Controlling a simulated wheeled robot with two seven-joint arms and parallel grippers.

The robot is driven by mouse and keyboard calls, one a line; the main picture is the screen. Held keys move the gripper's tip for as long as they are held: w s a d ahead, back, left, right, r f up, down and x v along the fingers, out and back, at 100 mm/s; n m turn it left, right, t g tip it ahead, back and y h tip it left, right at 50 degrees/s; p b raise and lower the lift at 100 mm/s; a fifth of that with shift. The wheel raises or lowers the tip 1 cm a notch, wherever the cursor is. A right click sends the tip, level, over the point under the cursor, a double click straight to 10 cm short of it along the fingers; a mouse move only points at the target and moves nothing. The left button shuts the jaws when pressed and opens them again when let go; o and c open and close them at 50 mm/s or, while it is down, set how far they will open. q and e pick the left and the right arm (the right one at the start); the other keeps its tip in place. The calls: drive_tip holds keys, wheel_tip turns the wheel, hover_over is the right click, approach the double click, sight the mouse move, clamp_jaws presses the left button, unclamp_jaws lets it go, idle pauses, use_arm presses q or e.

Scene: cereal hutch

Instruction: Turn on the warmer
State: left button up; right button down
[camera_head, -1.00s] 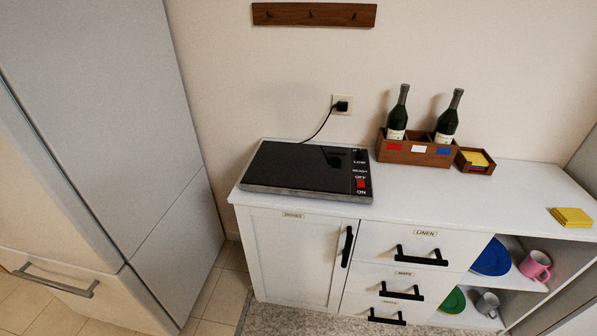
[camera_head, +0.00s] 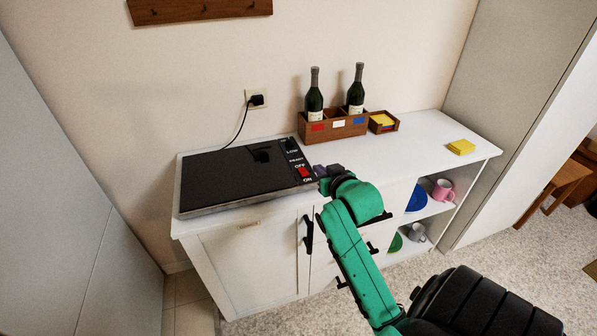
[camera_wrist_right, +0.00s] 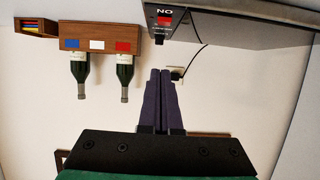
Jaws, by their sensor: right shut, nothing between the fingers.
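The warmer (camera_head: 225,178) is a flat black plate with a grey edge on the left end of the white cabinet top. Its control strip at the right end has a red switch (camera_head: 304,172) between the words OFF and ON, and a dark knob near LOW. In the right wrist view, which is upside down, the red switch (camera_wrist_right: 165,20) shows at the top. My right gripper (camera_head: 322,171), on a green arm, is just right of the control strip. Its dark fingers (camera_wrist_right: 160,73) are shut and empty, apart from the switch. My left gripper is out of view.
A wooden crate (camera_head: 332,134) with two bottles and a small tray of yellow cards (camera_head: 383,122) stand behind my right gripper. A black plug (camera_head: 257,99) with a cord is in the wall socket. The right part of the cabinet top (camera_head: 425,135) is mostly clear.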

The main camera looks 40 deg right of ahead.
drive_tip(key=w, duration=0.1)
hover_over(307, 180)
wheel_tip(307, 180, down, 3)
drive_tip(key=shift+w+d+f+p, duration=0.1)
drive_tip(key=shift+d+f+p, duration=0.1)
drive_tip(key=shift+p, duration=0.25)
wheel_tip(307, 180, down, 3)
drive_tip(key=shift+a, duration=0.1)
drive_tip(key=shift+f, duration=0.6)
